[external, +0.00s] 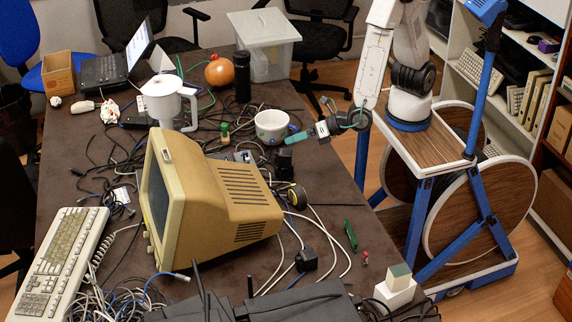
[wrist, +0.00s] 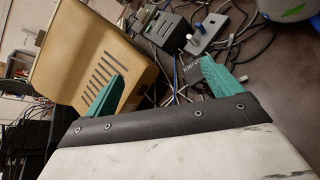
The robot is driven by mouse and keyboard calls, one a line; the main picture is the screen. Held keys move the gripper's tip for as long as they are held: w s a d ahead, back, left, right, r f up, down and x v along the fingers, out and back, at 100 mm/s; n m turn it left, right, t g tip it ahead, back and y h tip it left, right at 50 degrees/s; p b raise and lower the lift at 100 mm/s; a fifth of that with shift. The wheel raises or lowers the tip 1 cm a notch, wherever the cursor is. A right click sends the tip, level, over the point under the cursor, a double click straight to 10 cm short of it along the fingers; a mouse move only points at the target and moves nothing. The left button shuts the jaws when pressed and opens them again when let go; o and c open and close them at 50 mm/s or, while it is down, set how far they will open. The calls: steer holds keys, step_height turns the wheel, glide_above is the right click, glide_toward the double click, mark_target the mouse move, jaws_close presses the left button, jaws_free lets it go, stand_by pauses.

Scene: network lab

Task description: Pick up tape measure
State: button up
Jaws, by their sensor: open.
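A small round black and yellow object (external: 297,197), which looks like the tape measure, lies on the dark table just right of the beige monitor (external: 215,190). I cannot make it out for sure in the wrist view. My gripper (external: 303,135) is above the table, beyond that object and near the white mug (external: 271,126). In the wrist view its two green fingers (wrist: 163,90) stand well apart with nothing clearly held between them. The monitor's vented back (wrist: 95,70) shows behind the left finger. Something grey with lettering is partly covered by the right finger.
Tangled cables surround the monitor. A dark box (wrist: 170,32) and a grey device with knobs (wrist: 207,33) lie ahead of the fingers. A black power adapter (external: 306,259) and a green strip (external: 351,235) lie nearer the front. The table's right edge is fairly clear.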

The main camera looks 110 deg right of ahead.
mark_target(293, 197)
steer(key=a+f+n+y, duration=0.1)
steer(key=a+f+n, duration=0.1)
steer(key=s+a+f+n+y, duration=0.1)
steer(key=a+f+n+y, duration=0.1)
steer(key=a+f, duration=0.1)
steer(key=a+f+n+y, duration=0.1)
steer(key=a+f+n, duration=0.1)
steer(key=f, duration=0.1)
steer(key=shift+s+a, duration=0.3)
steer(key=shift+a, duration=0.05)
steer(key=f+n+y, duration=0.1)
steer(key=n, duration=0.1)
steer(key=f+n+y, duration=0.1)
steer(key=f+n, duration=0.1)
steer(key=shift+a+n, duration=0.3)
steer(key=shift+a, duration=0.05)
steer(key=shift+f+n+y, duration=0.2)
steer(key=shift+n+y, duration=0.3)
steer(key=shift+n, duration=0.2)
steer(key=shift+w+a+f+n, duration=0.1)
steer(key=shift+w+n, duration=0.05)
steer(key=shift+n, duration=0.15)
steer(key=shift+w+a+f, duration=0.1)
steer(key=shift+w+f, duration=0.05)
steer(key=shift+w, duration=0.2)
steer(key=x, duration=0.6)
steer(key=shift+w+a+f, duration=0.15)
steer(key=shift+w+a, duration=0.1)
steer(key=shift+a, duration=0.05)
steer(key=c, duration=1.3)
